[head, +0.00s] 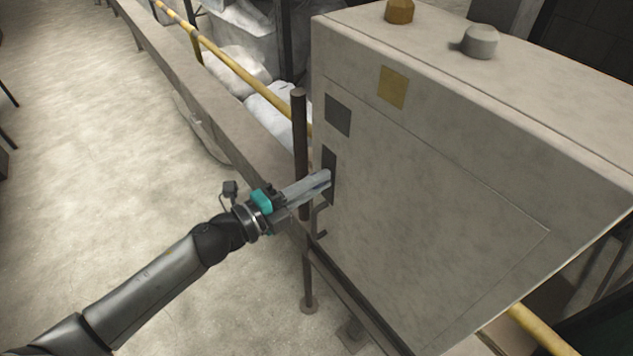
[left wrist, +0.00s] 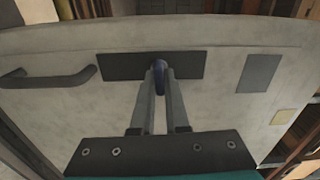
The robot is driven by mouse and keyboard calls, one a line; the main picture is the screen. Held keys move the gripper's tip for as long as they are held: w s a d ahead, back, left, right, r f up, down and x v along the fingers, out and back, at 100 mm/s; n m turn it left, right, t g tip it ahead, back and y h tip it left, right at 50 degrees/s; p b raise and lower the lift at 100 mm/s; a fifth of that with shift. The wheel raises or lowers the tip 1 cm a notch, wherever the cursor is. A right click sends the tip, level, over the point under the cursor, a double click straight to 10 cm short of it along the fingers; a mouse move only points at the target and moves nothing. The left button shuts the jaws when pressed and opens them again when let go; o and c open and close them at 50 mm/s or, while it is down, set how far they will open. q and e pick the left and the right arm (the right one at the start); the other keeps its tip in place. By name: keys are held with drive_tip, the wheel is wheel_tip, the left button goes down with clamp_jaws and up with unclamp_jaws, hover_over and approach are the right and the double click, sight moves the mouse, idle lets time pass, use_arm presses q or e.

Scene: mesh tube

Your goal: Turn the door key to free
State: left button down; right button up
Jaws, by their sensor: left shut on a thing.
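The door key (left wrist: 160,76) shows in the left wrist view as a dark blue piece in front of a dark lock plate (left wrist: 120,66) on the cabinet door. My left gripper (left wrist: 161,88) is shut on the key, with a finger on either side of it. In the head view the left gripper (head: 327,180) reaches the dark lock plate (head: 331,160) near the left edge of the cabinet door (head: 430,210). The fingers hide most of the key there. My right gripper is not in view.
A dark door handle (left wrist: 48,77) is left of the lock plate in the wrist view. A dark upright post (head: 299,140) stands close beside the gripper. Two knobs, one brown (head: 399,11) and one grey (head: 480,41), sit on the cabinet top. Open floor (head: 100,150) lies to the left.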

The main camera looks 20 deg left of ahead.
use_arm(q)
drive_tip(key=shift+m, duration=0.5)
drive_tip(key=c, duration=0.9)
unclamp_jaws()
drive_tip(key=b+v, duration=0.1)
drive_tip(key=v, duration=1.4)
drive_tip(key=shift+a+f, duration=0.1)
